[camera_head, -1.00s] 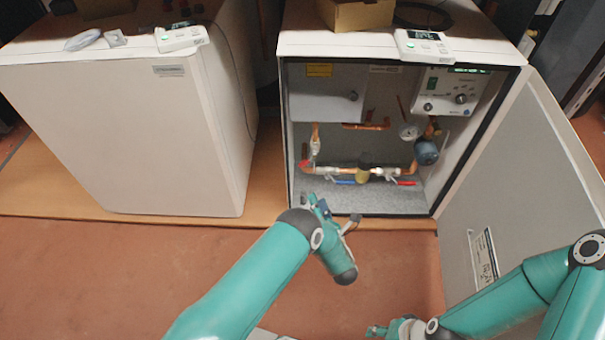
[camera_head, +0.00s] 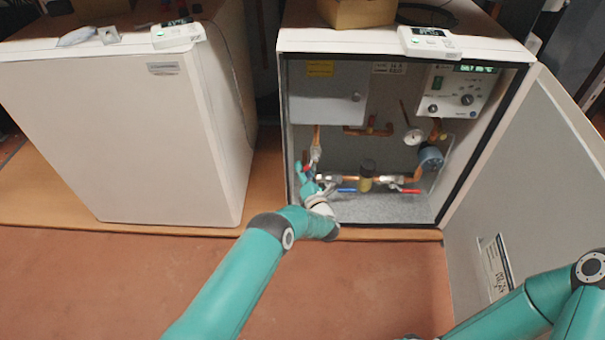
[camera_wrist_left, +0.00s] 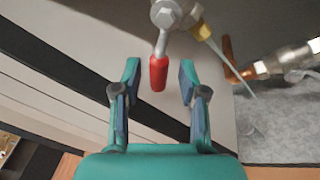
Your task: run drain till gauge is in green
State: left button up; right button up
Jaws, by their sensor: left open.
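The open unit holds copper pipework and a round white gauge (camera_head: 413,136); its needle and colours are too small to read. A valve with a red lever handle (camera_wrist_left: 158,73) shows in the left wrist view, hanging from a metal valve body (camera_wrist_left: 166,13). My left gripper (camera_wrist_left: 160,82) is open, with one finger on each side of the red handle's lower end and visible gaps to both. In the head view my left gripper (camera_head: 306,180) is inside the cabinet's lower left, partly hiding that valve. My right gripper is out of view; only its arm shows at lower right.
Blue (camera_head: 347,190) and red (camera_head: 408,190) lever handles sit on the lower pipe beside a brass-coloured filter (camera_head: 367,175). A control panel (camera_head: 458,90) is at upper right. The open door (camera_head: 535,190) stands on the right. A closed unit (camera_head: 130,140) stands on the left.

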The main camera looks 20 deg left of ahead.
pick_arm(q)
jog(key=shift+w+a, duration=0.2)
jog(key=shift+w, duration=0.1)
jog(key=shift+c, duration=0.3)
grip_shut()
jog(key=shift+a, duration=0.1)
